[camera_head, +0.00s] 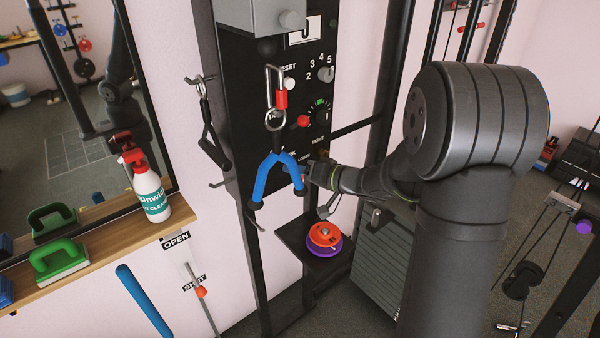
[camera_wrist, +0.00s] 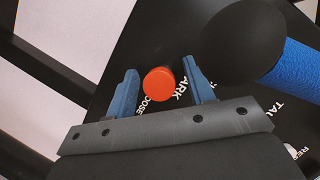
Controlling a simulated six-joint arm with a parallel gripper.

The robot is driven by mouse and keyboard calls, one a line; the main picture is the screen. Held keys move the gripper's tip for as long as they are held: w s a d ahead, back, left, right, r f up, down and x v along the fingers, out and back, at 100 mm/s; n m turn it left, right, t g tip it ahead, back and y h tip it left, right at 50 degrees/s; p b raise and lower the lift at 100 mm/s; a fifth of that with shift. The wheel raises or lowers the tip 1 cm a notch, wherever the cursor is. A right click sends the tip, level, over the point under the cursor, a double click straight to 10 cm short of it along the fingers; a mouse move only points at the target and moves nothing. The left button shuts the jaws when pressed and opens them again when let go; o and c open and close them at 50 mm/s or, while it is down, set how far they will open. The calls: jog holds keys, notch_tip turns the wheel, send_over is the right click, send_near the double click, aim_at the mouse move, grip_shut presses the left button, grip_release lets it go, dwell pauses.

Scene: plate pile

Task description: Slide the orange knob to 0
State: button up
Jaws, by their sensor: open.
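In the wrist view a round orange-red knob (camera_wrist: 159,84) stands on the black panel, beside the lettering LOOSE and PARK. My gripper (camera_wrist: 165,82) is open, with one blue finger on each side of the knob. A gap shows on the left; the right finger is very close, and I cannot tell whether it touches. In the head view my gripper (camera_head: 306,171) is low on the panel, just right of the blue handle. The knob there is hidden. Another red knob (camera_head: 303,120) sits higher, beside a dial. I see no clear 0 mark.
A blue forked handle (camera_head: 276,174) hangs from a red carabiner in front of the panel; its black end and blue grip (camera_wrist: 292,70) lie close by my right finger. Orange and purple discs (camera_head: 324,238) rest on a shelf below. A red-knobbed OPEN/SHUT slider (camera_head: 201,291) is at left.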

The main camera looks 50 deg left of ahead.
grip_shut()
jog(key=shift+d, duration=1.3)
grip_release()
jog(key=shift+d, duration=0.1)
jog(key=v, duration=1.7)
jog(key=shift+w+d, duration=0.1)
jog(key=x, duration=1.7)
jog(key=shift+a, duration=0.25)
